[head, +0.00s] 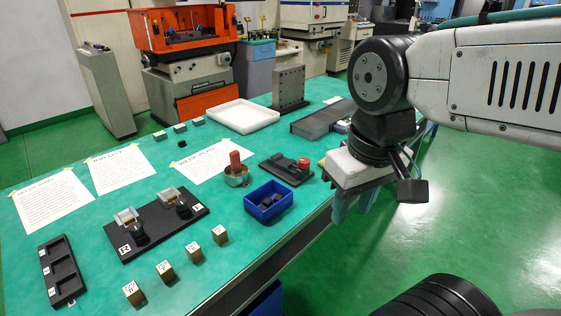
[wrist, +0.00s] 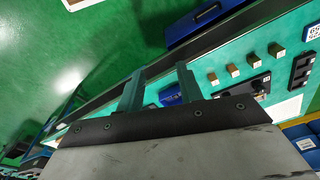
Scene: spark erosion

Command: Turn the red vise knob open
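A red knob (head: 303,163) sits on the right end of a small black vise-like fixture (head: 281,170) near the table's right edge. A second red, upright handle (head: 236,160) stands on a round metal pot to its left. My gripper (head: 352,200) hangs to the right of the black fixture, beyond the table edge, touching nothing visible. Its two teal fingers also show apart and empty in the wrist view (wrist: 159,86). I cannot make out either red part in the wrist view. A black base (head: 158,222) carries two small clamps with black knobs.
A blue bin (head: 269,201) with dark pieces stands just in front of the black fixture. Several brass blocks (head: 194,252) line the front edge. A grey metal block (head: 289,89), white tray (head: 243,116) and dark grey case (head: 318,122) stand behind. Green floor is free at right.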

